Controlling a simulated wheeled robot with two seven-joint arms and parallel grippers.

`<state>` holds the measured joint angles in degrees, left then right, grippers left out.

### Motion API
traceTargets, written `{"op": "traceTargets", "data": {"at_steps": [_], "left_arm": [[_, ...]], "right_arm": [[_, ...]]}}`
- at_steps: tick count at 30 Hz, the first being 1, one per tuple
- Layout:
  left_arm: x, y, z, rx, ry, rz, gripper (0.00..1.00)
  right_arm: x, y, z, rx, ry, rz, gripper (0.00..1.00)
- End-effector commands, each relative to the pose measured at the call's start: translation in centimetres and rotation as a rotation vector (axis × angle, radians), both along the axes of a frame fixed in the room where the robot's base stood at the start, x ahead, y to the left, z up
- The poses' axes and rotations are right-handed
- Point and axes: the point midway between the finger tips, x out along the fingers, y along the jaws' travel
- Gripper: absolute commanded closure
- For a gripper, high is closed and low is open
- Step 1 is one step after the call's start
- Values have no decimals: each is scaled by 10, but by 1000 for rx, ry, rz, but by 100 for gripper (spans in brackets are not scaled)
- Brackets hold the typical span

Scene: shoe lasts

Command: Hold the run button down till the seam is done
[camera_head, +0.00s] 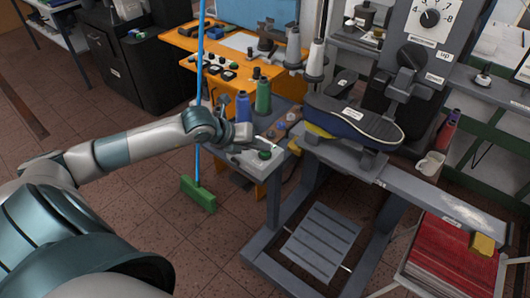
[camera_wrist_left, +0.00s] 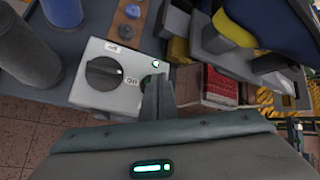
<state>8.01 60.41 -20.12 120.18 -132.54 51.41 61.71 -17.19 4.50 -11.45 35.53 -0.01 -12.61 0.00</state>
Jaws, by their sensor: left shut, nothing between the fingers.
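A pale control box (camera_wrist_left: 110,92) in the left wrist view carries a dark rotary knob (camera_wrist_left: 103,73) with labels reading off and on. A small green-white lamp (camera_wrist_left: 155,63) is on its corner. A dark green button (camera_wrist_left: 146,80) shows partly beside my fingertips, which hide the rest. In the head view the green button (camera_head: 265,154) sits on the box beside my left gripper (camera_head: 262,146). My left gripper is shut and empty, also seen in the wrist view (camera_wrist_left: 157,84). Its tips overlap the button; I cannot tell whether they press it. My right gripper is not in view.
A dark shoe (camera_head: 352,120) rests on the machine arm to the right, below a numbered dial (camera_head: 430,18). A green broom (camera_head: 198,194) stands on the floor.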

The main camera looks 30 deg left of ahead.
Motion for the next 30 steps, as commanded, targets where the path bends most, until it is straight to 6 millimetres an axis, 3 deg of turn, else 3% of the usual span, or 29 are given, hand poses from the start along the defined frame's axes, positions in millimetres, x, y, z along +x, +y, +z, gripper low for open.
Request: {"op": "traceTargets", "data": {"at_steps": [30], "left_arm": [[0, 0, -8, 0, 2, -1, 100]], "right_arm": [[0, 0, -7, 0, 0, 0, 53]]}}
